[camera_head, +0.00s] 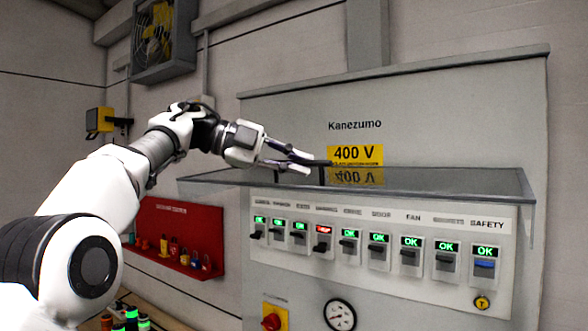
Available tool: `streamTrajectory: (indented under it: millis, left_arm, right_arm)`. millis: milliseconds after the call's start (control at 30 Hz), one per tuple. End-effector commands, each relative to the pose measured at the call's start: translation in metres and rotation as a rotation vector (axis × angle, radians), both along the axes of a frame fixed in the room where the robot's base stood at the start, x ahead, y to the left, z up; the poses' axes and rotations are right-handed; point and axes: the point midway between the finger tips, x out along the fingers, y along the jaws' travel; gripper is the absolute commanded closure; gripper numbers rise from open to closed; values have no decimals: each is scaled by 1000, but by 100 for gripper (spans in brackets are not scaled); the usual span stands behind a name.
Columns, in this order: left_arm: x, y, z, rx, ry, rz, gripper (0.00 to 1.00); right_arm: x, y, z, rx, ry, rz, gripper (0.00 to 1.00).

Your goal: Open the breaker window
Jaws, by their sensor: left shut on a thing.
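The breaker window (440,185) is a see-through pane with a dark frame on the grey cabinet. It is swung up and sticks out about level above the breaker row, mirroring the 400 V label. My left gripper (308,163) reaches in from the left at the pane's upper side and is shut on its small dark handle (322,174). The fingers partly hide the handle. The row of breakers (377,252) below is uncovered; one shows a red display, the others green. My right gripper is not in view.
A red rack with padlocks (176,238) hangs on the wall at left. A red knob on a yellow plate (272,320) and a round gauge (340,315) sit below the breakers. A key switch (482,302) is at lower right.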

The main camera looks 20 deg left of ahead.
Motion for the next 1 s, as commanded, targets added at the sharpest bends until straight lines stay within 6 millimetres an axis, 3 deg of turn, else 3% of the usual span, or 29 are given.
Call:
streamTrajectory:
  millis: [467,500,533,867,1000]
  left_arm:
    - [0,-2,1,3,7,-2,100]
    - [0,-2,1,3,7,-2,75]
    - [0,-2,1,3,7,-2,64]
    - [0,1,1,2,5,-1,63]
    - [-4,13,6,1,5,0,63]
  right_arm:
    - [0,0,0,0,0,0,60]
    - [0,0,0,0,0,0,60]
    - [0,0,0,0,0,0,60]
    - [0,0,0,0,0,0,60]
    - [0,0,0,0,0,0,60]
